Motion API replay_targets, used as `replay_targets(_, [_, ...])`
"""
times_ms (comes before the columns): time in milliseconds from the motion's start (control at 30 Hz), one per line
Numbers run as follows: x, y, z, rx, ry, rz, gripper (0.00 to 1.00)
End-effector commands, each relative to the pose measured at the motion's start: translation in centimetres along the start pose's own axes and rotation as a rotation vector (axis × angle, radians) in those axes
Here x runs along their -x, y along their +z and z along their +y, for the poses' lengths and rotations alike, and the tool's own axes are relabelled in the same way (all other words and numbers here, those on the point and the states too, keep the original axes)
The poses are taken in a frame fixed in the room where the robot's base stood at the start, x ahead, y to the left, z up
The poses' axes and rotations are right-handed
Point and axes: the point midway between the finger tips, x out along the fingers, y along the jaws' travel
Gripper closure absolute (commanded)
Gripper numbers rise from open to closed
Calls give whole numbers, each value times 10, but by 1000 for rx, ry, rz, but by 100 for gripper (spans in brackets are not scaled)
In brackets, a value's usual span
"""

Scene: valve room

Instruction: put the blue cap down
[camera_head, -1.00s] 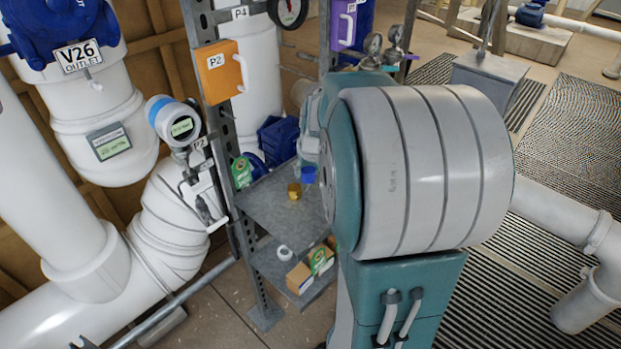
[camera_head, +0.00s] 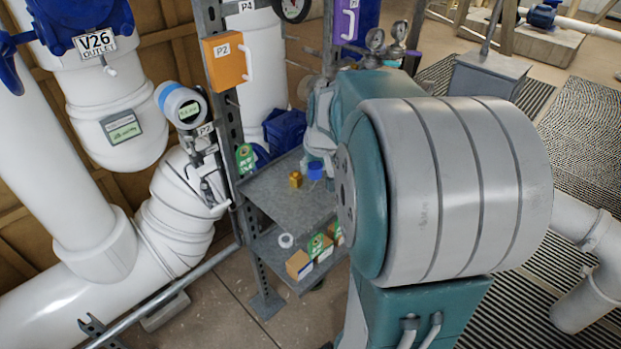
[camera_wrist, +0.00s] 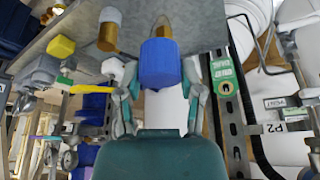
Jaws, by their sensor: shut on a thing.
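The blue cap (camera_head: 316,170) is in my gripper (camera_head: 317,152), over the upper grey shelf (camera_head: 290,207) in the head view. In the wrist view the blue cap (camera_wrist: 160,64) sits between the two fingertips of my gripper (camera_wrist: 160,76), which is shut on it. A brass fitting (camera_head: 295,179) stands on the shelf just left of the cap. The wrist view shows a brass piece with a pale top (camera_wrist: 108,30) and another brass piece (camera_wrist: 163,28) partly hidden behind the cap. I cannot tell whether the cap touches the shelf.
A slotted grey post (camera_head: 225,110) with the orange P2 box (camera_head: 226,61) stands at the shelf's left. A green tag (camera_head: 245,157) is beside it. The lower shelf holds a cardboard box (camera_head: 299,265) and a white roll (camera_head: 286,241). The upper shelf's front is bare.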

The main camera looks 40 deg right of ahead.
Motion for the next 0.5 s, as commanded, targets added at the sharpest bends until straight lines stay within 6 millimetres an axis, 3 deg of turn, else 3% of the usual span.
replay_targets(300, [11,79,-28,-14,22,9,86])
replay_targets(500, [10,102,-34,-20,28,11,86])
